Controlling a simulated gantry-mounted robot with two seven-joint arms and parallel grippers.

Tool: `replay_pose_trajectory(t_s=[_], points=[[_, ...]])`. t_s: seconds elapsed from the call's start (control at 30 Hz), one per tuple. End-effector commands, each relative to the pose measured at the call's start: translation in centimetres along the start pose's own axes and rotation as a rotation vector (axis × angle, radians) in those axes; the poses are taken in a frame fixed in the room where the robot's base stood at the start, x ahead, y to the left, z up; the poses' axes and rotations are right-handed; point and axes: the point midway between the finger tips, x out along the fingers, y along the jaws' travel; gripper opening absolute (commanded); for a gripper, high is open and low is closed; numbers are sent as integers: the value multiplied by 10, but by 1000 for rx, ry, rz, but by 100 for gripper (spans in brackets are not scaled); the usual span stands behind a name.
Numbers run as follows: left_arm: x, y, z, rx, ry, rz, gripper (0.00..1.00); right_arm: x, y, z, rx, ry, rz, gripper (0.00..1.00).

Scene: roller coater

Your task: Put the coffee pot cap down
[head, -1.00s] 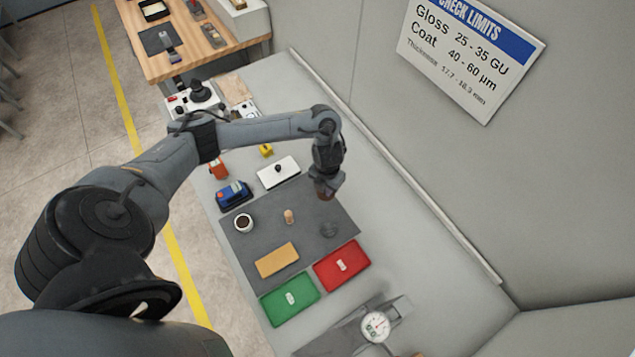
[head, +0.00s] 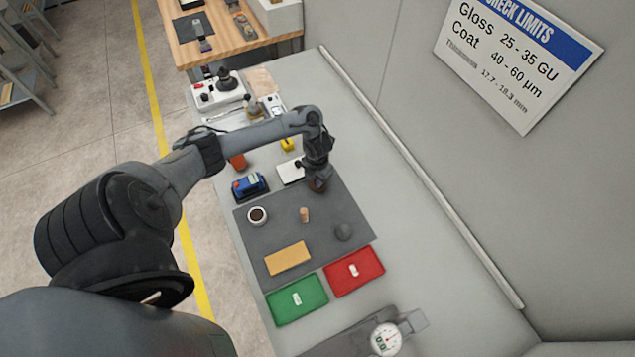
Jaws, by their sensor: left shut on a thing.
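My left gripper (head: 317,178) points down at the far edge of the dark grey mat (head: 275,235). It is shut on a small brown thing (head: 317,186), which I take to be the coffee pot cap. Its shape is too small and too covered by the fingers to make out. Whether it touches the mat I cannot tell. My right gripper is not in view.
A blue device (head: 249,186), green tray (head: 298,299), red tray (head: 354,271) and dial gauge (head: 386,338) stand around.

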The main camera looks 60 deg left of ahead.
Motion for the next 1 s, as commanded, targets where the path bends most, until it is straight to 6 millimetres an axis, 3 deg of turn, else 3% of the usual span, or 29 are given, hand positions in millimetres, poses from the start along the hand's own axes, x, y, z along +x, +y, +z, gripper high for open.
replay_pose_trajectory(t_s=[0.2, 0.63, 0.67, 0.8, 1.0], points=[[23, 0, -1, -2, 1, 0, 0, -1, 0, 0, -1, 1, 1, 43], [29, 0, 0, 0, 0, 1, 0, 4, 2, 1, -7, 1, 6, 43], [27, 0, 0, 0, -1, 1, 16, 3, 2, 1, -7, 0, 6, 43], [27, 0, 0, 0, 0, 1, 38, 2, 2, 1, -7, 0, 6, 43], [27, 0, 0, 0, 0, 1, 39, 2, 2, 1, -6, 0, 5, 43]])
